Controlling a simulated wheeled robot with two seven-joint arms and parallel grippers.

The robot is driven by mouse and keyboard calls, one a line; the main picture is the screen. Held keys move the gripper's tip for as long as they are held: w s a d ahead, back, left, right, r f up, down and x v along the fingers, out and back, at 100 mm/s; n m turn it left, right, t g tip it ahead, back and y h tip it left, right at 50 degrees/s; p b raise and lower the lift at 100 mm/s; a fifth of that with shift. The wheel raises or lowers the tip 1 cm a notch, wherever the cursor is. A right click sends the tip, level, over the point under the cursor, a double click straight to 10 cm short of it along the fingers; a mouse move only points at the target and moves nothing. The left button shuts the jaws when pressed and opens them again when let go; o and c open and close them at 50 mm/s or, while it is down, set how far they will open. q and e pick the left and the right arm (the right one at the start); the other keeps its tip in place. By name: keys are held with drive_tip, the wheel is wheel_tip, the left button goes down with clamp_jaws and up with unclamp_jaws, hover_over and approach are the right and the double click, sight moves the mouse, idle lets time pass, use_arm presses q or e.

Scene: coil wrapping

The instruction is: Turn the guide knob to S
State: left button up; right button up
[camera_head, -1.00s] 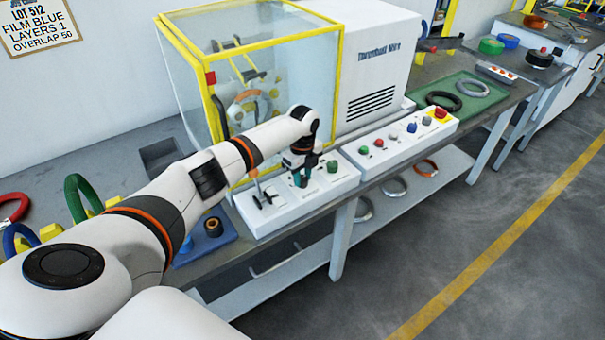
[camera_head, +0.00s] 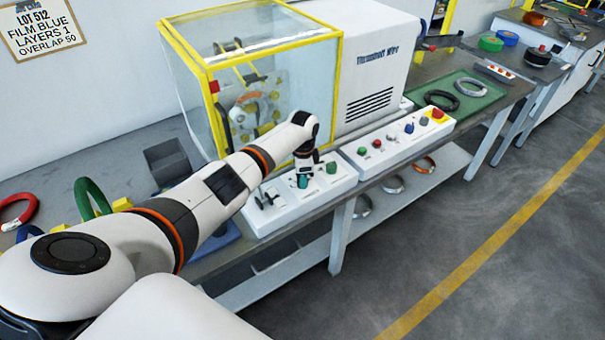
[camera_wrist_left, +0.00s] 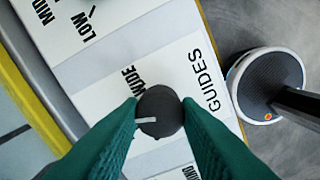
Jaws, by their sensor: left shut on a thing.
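The guide knob (camera_wrist_left: 160,112) is a dark round knob with a white pointer mark, beside the printed word GUIDES in the left wrist view. The mark points to the left of that picture, and a partly covered label, which seems to read WIDE, is near the knob. My left gripper (camera_wrist_left: 160,108) has its green fingers on both sides of the knob, shut on it. In the head view my left gripper (camera_head: 303,178) is down at the white control panel (camera_head: 290,208), where it hides the knob. My right gripper is not in view.
A green knob (camera_head: 331,168) is close to the right of my gripper on the panel. A yellow-framed clear guard (camera_head: 190,95) stands behind. A second button box (camera_head: 400,142) is to the right. A sign (camera_head: 42,28) reads LOT 512, film blue, layers 1, overlap 50.

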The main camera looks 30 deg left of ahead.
use_arm(q)
drive_tip(key=n+p, duration=0.1)
drive_tip(key=n, duration=0.3)
drive_tip(key=shift+r+n, duration=0.15)
drive_tip(key=shift+n, duration=0.15)
drive_tip(key=n+p, duration=0.1)
drive_tip(key=n, duration=0.3)
drive_tip(key=shift+w+p, duration=0.1)
drive_tip(key=shift+p, duration=0.2)
drive_tip(key=n, duration=0.5)
drive_tip(key=shift+p, duration=0.4)
drive_tip(key=shift+n+p, duration=0.3)
drive_tip(key=shift+n, duration=2)
drive_tip(key=o, duration=1)
